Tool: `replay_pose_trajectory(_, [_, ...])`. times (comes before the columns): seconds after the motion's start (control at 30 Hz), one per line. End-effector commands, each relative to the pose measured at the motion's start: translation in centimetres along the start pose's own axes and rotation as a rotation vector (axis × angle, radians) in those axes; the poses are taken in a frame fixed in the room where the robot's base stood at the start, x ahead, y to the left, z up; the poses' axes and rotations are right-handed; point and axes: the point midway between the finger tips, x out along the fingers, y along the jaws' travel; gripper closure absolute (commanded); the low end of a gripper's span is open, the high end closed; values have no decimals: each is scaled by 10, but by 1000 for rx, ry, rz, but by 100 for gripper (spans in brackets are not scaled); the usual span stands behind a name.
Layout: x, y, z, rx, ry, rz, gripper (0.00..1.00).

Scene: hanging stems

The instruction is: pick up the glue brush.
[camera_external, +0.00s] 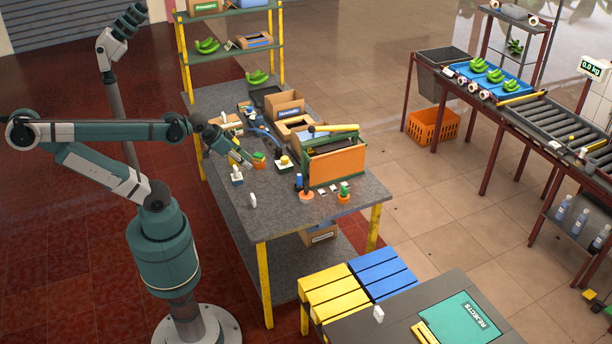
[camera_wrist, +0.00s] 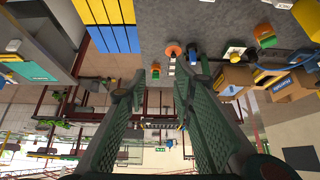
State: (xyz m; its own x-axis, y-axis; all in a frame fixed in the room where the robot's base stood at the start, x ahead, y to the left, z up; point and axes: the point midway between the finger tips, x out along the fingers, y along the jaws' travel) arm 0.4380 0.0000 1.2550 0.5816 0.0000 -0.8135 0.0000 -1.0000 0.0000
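I cannot pick out the glue brush for certain. One upright dark, blue-topped piece (camera_external: 299,182) stands by a round orange base (camera_external: 307,196) near the front of the grey workbench (camera_external: 230,206). In the wrist view the orange base (camera_wrist: 173,50) shows beyond the fingertips, with a blue and white piece (camera_wrist: 193,53) beside it. My gripper (camera_external: 246,160) is over the left half of the bench, beside a small potted plant (camera_external: 260,158). In the wrist view my gripper (camera_wrist: 160,92) has its fingers apart, with nothing visible between them.
A white bottle on a dark base (camera_external: 237,176) and a small white item (camera_external: 253,200) stand near my gripper. A white square with a yellow knob (camera_external: 284,163) lies right of it. An orange-fronted crate (camera_external: 335,168) and cardboard boxes (camera_external: 287,104) stand farther right and back. The bench's front left is mostly clear.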

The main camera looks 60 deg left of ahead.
Motion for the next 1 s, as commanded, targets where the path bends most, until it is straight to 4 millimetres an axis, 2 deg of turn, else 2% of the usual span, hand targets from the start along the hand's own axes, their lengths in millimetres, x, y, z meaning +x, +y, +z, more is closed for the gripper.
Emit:
replay_pose_trajectory(0.17, [0,0,0,0,0,0,74])
replay_pose_trajectory(0.23, [0,0,0,0,0,0,65])
replay_pose_trajectory(0.67, [0,0,-2,0,-3,-1,65])
replay_pose_trajectory(1.0, [8,-6,-23,1,-41,-8,65])
